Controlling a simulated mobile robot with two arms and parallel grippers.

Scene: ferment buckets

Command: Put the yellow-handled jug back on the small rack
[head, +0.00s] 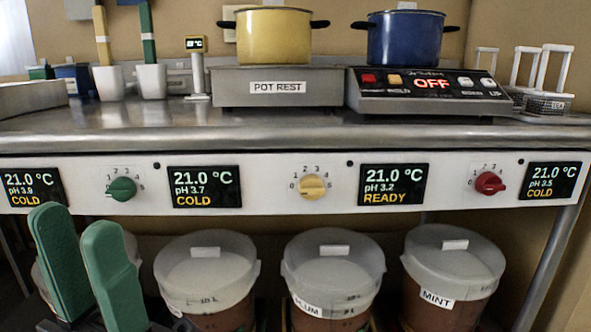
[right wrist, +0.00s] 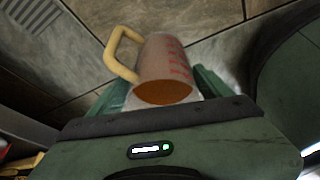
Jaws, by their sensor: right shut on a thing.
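The yellow-handled jug (right wrist: 165,62) shows in the right wrist view. Its body is translucent with red markings, its yellow handle (right wrist: 117,52) sticks out to the left, and an orange-brown round area shows at its near end. My right gripper (right wrist: 162,88) has its green fingers on both sides of the jug body and is shut on it. The floor lies behind the jug. My left gripper (head: 76,225) is at the lower left of the head view, its two green fingers apart with nothing between them. I cannot make out the small rack in either view.
Lidded buckets (head: 207,268) stand under the steel counter (head: 130,130), one marked MINT (head: 448,262). The panel above them has displays and knobs (head: 313,187). On the counter stand a yellow pot (head: 273,37), a blue pot (head: 405,40) on a hot plate, and wire baskets (head: 548,103).

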